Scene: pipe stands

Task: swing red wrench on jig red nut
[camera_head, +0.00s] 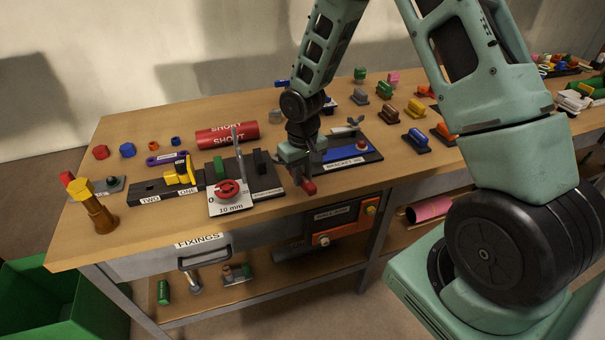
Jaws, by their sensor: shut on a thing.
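My gripper (297,160) points down over the front edge of the bench, at the left end of the bracket jig. It is shut on a red piece (309,187), which I take to be the red wrench. Only one end of it shows below the jaws, and the rest is hidden. The bracket jig (370,157) is a dark base with a blue plate (335,156). A small red nut (362,146) sits at its right part. The red piece appears apart from this nut, to its left and nearer the front edge.
A 10 mm board with a red dial (228,189) and upright grey lever stands left of my gripper. A red pipe (227,135) lies behind it. Yellow clamp (181,172) and bronze post (97,211) stand farther left.

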